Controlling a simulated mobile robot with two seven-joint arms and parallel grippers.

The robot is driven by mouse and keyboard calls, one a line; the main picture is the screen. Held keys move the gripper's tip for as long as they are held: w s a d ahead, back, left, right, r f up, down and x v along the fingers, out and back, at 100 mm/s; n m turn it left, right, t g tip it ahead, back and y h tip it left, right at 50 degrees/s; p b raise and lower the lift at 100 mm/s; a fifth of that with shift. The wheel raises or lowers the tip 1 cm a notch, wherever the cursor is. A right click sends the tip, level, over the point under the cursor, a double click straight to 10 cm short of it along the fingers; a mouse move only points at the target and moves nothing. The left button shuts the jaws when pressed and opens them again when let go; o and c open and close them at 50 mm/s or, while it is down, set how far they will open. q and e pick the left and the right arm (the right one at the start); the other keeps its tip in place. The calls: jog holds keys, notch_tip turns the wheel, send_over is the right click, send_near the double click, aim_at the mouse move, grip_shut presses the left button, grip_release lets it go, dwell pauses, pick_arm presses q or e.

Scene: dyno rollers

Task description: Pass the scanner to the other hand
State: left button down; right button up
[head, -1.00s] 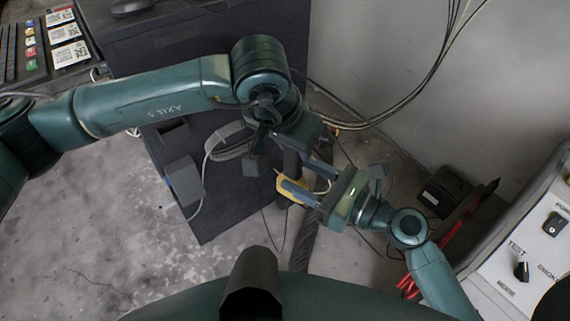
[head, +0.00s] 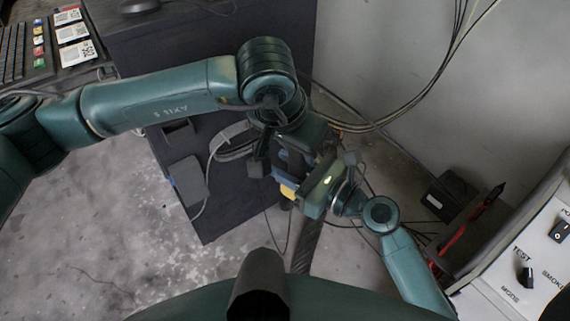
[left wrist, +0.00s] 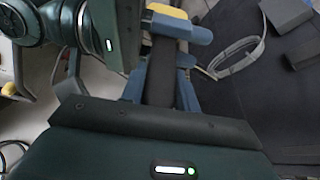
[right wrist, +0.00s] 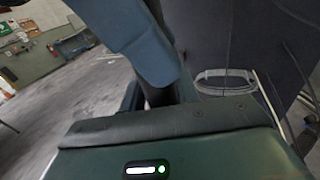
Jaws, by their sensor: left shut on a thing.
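The scanner shows as a yellow end (head: 288,192) in the head view, mostly hidden by my grippers. In the left wrist view its yellow top (left wrist: 167,11) and dark handle (left wrist: 160,75) show. My left gripper (left wrist: 161,88) is shut on the dark handle. My right gripper (head: 293,172) has come in from the right, its fingers at the scanner. In the left wrist view a blue finger of it (left wrist: 180,28) crosses just below the yellow part. In the right wrist view the dark handle (right wrist: 158,95) lies between its fingers; whether they grip it is unclear.
A dark cabinet (head: 215,205) stands behind the grippers, with a grey box (head: 187,182) and looped cable on its side. Cables run along the wall at right. A white control panel (head: 520,265) with knobs is at lower right. Concrete floor (head: 110,220) is open at left.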

pick_arm(q)
jog(key=shift+w+r, duration=0.1)
jog(key=shift+w, duration=0.05)
pick_arm(e)
jog(key=shift+s+a, duration=0.2)
grip_shut()
pick_arm(q)
jog(key=c, duration=1.4)
grip_release()
pick_arm(e)
jog(key=shift+r, duration=0.1)
pick_arm(q)
jog(key=o, duration=0.4)
pick_arm(e)
jog(key=shift+w+d, duration=0.1)
pick_arm(q)
jog(key=shift+o, duration=0.2)
